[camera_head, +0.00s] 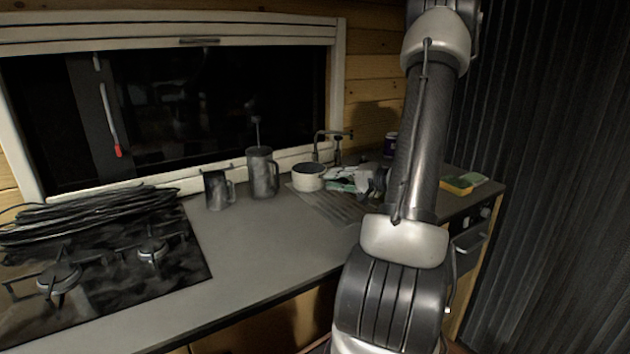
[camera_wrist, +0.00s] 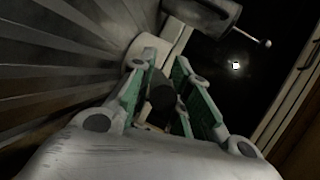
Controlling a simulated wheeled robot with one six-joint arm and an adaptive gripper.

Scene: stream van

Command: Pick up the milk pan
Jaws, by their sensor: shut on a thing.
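The milk pan (camera_head: 308,177) is a small pale pan by the ribbed drainer, just left of my gripper (camera_head: 347,181) in the head view. Its pale side (camera_wrist: 149,47) shows beyond the fingers in the wrist view. My gripper (camera_wrist: 160,85) has its green-sided fingers on either side of a dark, round-ended handle, and is shut on it. Most of the handle is hidden by the fingers in the head view. I cannot tell whether the pan touches the surface below.
A tall grey press pot (camera_head: 263,173) and a grey mug (camera_head: 217,189) stand left of the pan. A tap (camera_head: 335,145) rises behind. Coiled cable (camera_head: 90,212) lies by the hob (camera_head: 110,265). A yellow-green sponge (camera_head: 462,184) lies at the right. The front counter is clear.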

